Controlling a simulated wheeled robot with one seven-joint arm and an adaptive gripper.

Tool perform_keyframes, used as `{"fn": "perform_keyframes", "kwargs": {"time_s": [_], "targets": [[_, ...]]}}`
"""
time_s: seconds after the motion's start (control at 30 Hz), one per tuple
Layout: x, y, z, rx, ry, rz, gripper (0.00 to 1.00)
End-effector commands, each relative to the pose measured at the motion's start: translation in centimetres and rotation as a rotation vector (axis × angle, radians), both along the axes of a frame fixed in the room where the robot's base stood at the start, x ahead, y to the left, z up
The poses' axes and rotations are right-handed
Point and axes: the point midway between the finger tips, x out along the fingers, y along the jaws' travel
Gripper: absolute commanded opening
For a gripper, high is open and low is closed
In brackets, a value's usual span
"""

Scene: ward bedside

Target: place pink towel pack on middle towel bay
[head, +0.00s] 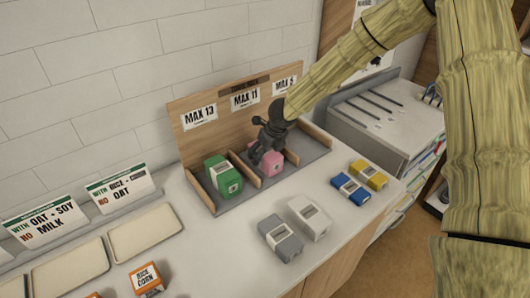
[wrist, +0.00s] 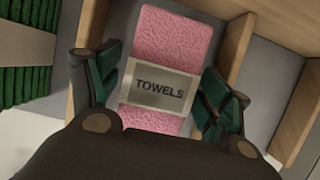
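The pink towel pack (head: 271,160) is in the middle bay (head: 291,170) of the wooden rack, under the "MAX 11" sign. In the wrist view it is a pink block (wrist: 165,40) with a grey "TOWELS" band, lying between two wooden dividers. My gripper (head: 262,153) reaches down over the pack from above. In the wrist view its green-padded fingers (wrist: 163,88) stand on either side of the band, very close to it. I cannot tell whether both fingers touch the pack. The pack's underside is hidden, so I cannot tell whether it rests on the bay floor.
A green pack (head: 222,176) is in the left bay under "MAX 13". The right bay (head: 312,146) looks empty. Grey (head: 281,237), white (head: 309,217), blue (head: 350,189) and yellow (head: 369,174) packs lie on the counter in front. Trays (head: 145,232) are at left.

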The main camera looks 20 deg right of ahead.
Motion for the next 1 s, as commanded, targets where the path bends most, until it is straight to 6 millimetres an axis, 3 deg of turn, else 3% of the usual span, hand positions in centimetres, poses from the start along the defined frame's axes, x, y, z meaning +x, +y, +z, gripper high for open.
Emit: {"fn": "perform_keyframes", "kwargs": {"time_s": [0.37,1.0], "targets": [[-0.1,-0.1,0.7,0.0,-0.001,0.0,0.78],[-3.6,-1.4,9.5,0.001,-0.002,-0.002,0.78]]}}
